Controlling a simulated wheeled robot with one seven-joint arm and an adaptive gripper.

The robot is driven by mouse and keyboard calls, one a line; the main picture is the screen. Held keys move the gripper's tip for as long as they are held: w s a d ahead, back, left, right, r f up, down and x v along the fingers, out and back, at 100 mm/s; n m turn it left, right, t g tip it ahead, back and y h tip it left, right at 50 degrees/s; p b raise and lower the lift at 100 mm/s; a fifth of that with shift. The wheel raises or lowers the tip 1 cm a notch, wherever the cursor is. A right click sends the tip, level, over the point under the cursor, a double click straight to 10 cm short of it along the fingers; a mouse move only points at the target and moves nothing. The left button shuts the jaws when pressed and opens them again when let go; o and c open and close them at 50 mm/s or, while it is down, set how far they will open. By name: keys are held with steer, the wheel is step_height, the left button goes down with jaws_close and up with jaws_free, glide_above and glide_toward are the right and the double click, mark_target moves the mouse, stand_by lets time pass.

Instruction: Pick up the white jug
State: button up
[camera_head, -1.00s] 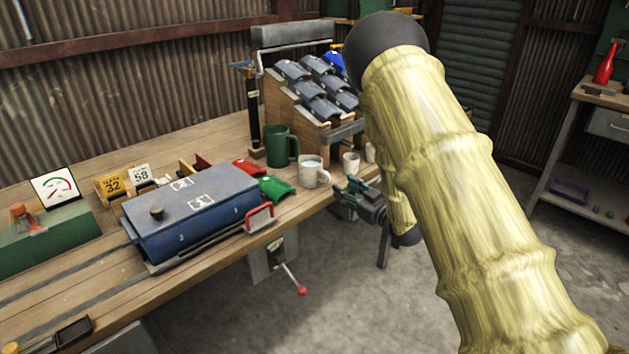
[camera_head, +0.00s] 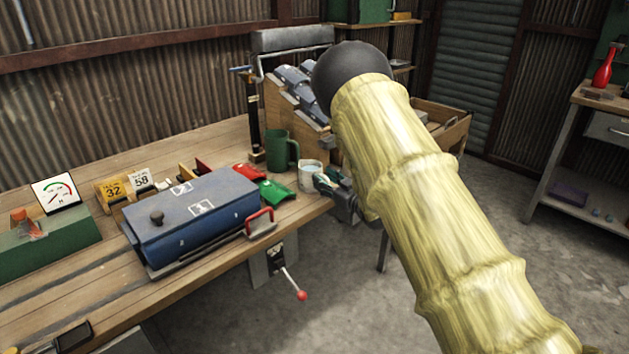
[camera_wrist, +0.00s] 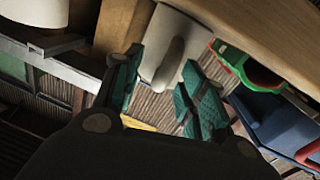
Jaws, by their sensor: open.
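The white jug (camera_head: 309,177) stands near the right end of the workbench, in front of a green mug (camera_head: 281,150). My gripper (camera_head: 334,187) is just to its right in the head view, partly hidden by my arm. In the wrist view the white jug (camera_wrist: 185,38) is ahead of my gripper (camera_wrist: 163,88), with its handle towards me, between the open teal fingers. I cannot tell whether either finger touches it.
A blue box (camera_head: 195,217) with a red handle, and red and green pieces (camera_head: 275,192), lie left of the jug. A wooden rack (camera_head: 282,103) with grey pieces stands behind. Another white vessel (camera_wrist: 36,10) shows at upper left in the wrist view.

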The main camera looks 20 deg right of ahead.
steer(key=shift+w+a, duration=0.1)
steer(key=shift+c, duration=0.2)
jaws_close()
steer(key=shift+r, duration=0.1)
